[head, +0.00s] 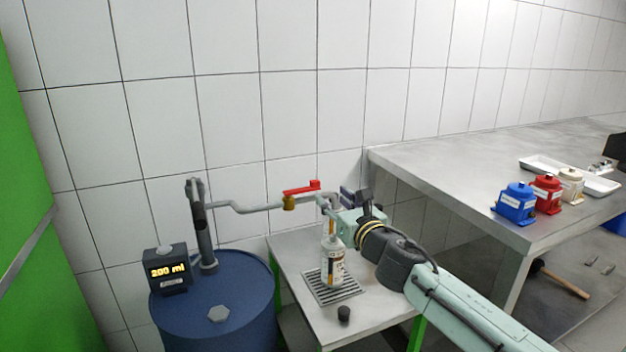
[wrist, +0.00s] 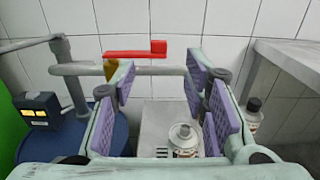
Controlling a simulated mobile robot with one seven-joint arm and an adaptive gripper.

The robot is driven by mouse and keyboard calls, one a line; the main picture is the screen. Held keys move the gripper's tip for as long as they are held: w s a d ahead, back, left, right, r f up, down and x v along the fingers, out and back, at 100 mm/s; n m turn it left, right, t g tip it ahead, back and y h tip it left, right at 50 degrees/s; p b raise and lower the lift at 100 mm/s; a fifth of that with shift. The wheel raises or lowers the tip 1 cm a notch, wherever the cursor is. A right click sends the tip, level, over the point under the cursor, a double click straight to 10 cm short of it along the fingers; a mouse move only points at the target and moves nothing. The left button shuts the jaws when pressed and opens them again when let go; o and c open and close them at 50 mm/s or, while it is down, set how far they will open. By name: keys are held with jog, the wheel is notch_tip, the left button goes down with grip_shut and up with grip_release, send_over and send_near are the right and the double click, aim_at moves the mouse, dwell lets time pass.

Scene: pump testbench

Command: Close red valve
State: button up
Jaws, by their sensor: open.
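The red valve handle (head: 301,187) sits on a brass valve body (head: 289,203) in the grey pipe (head: 245,208). The handle lies lengthwise along the pipe, with its raised end to the right. In the wrist view the handle (wrist: 135,53) shows ahead of and above my fingers, slightly left of centre. My gripper (head: 346,200) is just right of the handle in the head view. In the wrist view my gripper (wrist: 160,92) has its purple-padded fingers spread apart with nothing between them. I see no contact with the handle. The pipe's outlet is partly hidden by my gripper.
A labelled bottle (head: 332,264) stands on a drain grate (head: 345,292), below my gripper. A blue barrel (head: 240,305) carries a display (head: 168,271) reading 200 ml. A black cap (head: 343,314) lies on the small table. A metal bench (head: 450,165) stands at right.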

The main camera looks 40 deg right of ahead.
aim_at(316, 183)
jog(key=p+x, duration=0.2)
jog(key=x, duration=0.7)
jog(key=shift+w+a+p, duration=0.1)
jog(key=shift+w+p, duration=0.2)
jog(key=shift+c, duration=0.6)
grip_shut()
